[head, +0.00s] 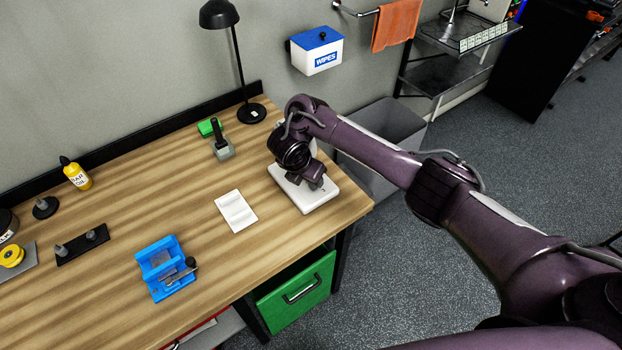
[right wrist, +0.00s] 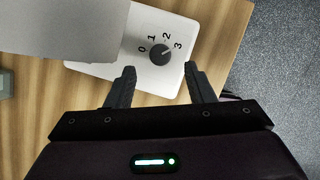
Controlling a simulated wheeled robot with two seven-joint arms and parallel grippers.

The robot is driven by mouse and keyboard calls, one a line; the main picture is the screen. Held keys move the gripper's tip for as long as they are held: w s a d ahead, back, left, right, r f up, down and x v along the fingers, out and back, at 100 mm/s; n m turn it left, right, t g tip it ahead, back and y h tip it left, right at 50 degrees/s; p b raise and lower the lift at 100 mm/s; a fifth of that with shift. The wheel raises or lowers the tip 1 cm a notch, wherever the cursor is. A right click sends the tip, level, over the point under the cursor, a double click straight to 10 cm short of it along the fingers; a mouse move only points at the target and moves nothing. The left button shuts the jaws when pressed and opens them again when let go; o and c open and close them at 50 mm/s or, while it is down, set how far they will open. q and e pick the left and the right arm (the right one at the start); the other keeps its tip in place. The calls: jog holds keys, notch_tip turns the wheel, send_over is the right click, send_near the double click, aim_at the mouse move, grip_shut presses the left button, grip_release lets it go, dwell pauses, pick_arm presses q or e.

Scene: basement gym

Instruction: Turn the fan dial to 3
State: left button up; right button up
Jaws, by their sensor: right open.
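The fan dial is a dark round knob (right wrist: 160,54) on a white base (right wrist: 90,66), with 0, 1, 2 and 3 printed around it. A small light mark on the knob seems to point toward the 3 side, but it is too small to be sure. The white base (head: 318,203) also shows in the head view, at the table's right end, partly hidden by my right arm. My right gripper (right wrist: 160,67) is open, its fingertips on either side and just short of the knob in the picture; no contact is visible. My left gripper is not in view.
A grey flat surface (right wrist: 75,25) covers the upper left of the wrist view. A grey bin stands beyond the right edge.

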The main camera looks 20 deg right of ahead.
jog(key=p+v, duration=0.1)
jog(key=v, duration=0.2)
jog(key=shift+a+r+p, duration=0.1)
jog(key=shift+r+p, duration=0.05)
jog(key=shift+p, duration=0.25)
